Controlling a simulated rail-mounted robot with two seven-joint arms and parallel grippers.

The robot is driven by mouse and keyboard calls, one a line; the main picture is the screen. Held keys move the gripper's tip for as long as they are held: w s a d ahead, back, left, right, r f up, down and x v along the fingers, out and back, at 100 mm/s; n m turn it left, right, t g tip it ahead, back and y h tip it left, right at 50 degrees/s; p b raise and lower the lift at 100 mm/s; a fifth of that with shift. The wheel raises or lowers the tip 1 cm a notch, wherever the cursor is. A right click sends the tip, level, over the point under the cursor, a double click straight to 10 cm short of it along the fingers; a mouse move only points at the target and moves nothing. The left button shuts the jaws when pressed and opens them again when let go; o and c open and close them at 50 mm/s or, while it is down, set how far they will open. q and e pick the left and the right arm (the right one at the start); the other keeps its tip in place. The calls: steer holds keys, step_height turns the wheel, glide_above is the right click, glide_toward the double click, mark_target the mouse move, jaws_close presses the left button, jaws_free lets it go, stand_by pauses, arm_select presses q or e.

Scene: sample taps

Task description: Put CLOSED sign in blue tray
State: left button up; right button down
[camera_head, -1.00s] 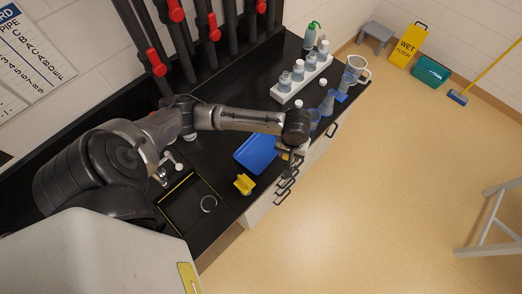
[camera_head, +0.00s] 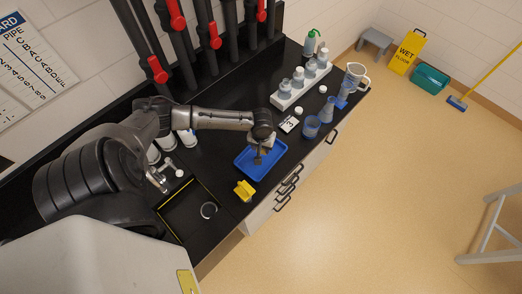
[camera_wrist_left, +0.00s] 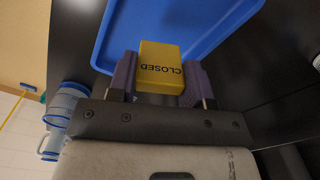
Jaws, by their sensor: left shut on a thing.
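The yellow CLOSED sign (camera_wrist_left: 161,66) is a small block with dark lettering, held between the fingers of my left gripper (camera_wrist_left: 158,82) in the left wrist view. The blue tray (camera_head: 256,174) lies on the black bench in the head view. My left gripper (camera_head: 258,159) points down over the tray, and I cannot make out the sign beneath it there. In the wrist view the tray (camera_wrist_left: 108,38) spreads behind the sign; whether the sign touches it I cannot tell. My right gripper is not in view.
A yellow object (camera_head: 244,190) stands at the bench's front edge near the tray. A sink (camera_head: 183,212) lies to its left. A small white numbered card (camera_head: 290,124), blue-tinted glassware (camera_head: 311,128) and a white bottle rack (camera_head: 290,98) stand beyond the tray.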

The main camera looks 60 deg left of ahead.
arm_select(q)
steer(key=shift+a+f, duration=0.1)
steer(key=shift+f, duration=1.95)
steer(key=shift+f, duration=0.2)
steer(key=o, duration=0.9)
steer(key=shift+r, duration=0.45)
step_height(320, 180, up, 12)
steer(key=shift+f, duration=0.25)
